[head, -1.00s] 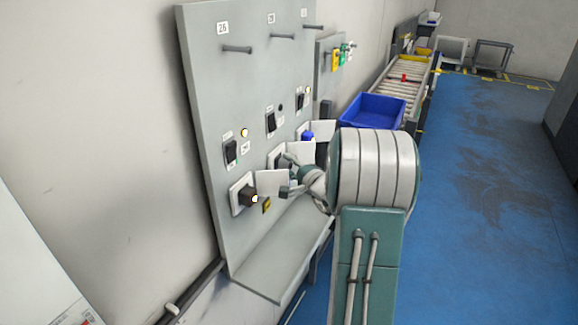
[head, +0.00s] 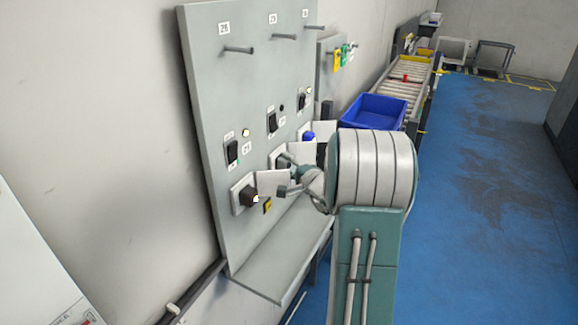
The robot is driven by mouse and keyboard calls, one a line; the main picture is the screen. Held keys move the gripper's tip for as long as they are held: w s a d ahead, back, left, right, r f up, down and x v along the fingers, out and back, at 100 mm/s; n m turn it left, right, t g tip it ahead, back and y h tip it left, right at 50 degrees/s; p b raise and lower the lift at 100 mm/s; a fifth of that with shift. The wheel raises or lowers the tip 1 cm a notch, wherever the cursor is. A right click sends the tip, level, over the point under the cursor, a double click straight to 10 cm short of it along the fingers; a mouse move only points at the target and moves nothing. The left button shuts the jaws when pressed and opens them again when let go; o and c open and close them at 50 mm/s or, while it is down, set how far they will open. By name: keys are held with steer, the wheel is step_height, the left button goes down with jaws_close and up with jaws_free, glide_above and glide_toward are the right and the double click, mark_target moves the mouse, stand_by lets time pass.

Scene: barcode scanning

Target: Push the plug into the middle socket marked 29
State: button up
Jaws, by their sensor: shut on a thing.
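The grey panel (head: 217,75) on the left wall carries three sockets in a row. The middle socket (head: 277,158) shows only in part behind my gripper (head: 287,176). My gripper is at this socket, close to the panel, with its fingers pointing left. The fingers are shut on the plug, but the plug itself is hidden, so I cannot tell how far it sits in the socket. The middle label is too small to read surely.
A dark plug (head: 246,197) is in the left socket, beside an open white flap (head: 272,183). A blue plug (head: 308,136) is at the right socket. A ledge (head: 270,262) juts out below. A blue bin (head: 374,109) stands behind my arm. The blue floor at right is clear.

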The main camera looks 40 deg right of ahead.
steer(key=shift+w, duration=0.1)
steer(key=o, duration=1.1)
steer(key=shift+o, duration=0.2)
steer(key=s, duration=1.2)
